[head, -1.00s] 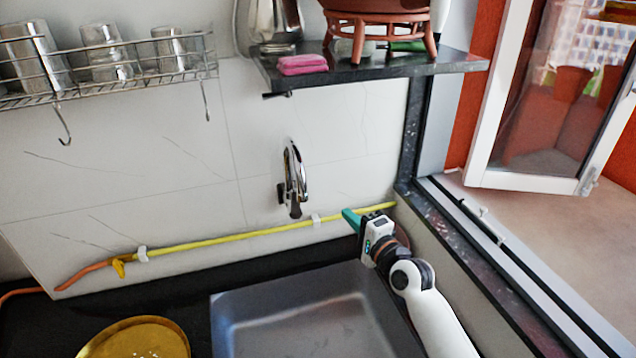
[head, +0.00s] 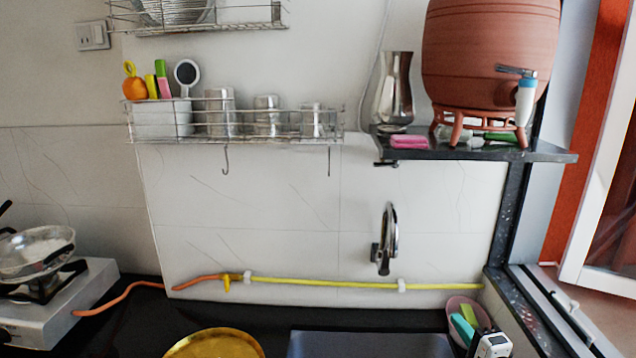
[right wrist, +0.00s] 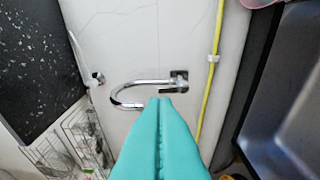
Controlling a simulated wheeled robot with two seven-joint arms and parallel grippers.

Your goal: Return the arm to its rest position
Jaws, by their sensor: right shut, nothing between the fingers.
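My right gripper (head: 462,328) is low at the right in the head view, its teal fingers beside a pink bowl and its white body cut off by the bottom edge. In the right wrist view its two teal fingers (right wrist: 160,135) are pressed together with nothing between them. Their tips point toward the chrome wall tap (right wrist: 140,92) and overlap it in that picture; I cannot tell the gap. The tap (head: 386,240) stands on the white wall in the head view. My left gripper is not in view.
A clay waterpot (head: 490,60) stands on a dark shelf (head: 552,152) beside a steel jug (head: 394,90). Below are the sink (head: 365,345), a pink bowl (head: 452,303) and a golden dish (head: 214,345). A yellow pipe (head: 330,283) runs along the wall. A stove (head: 100,280) is at left.

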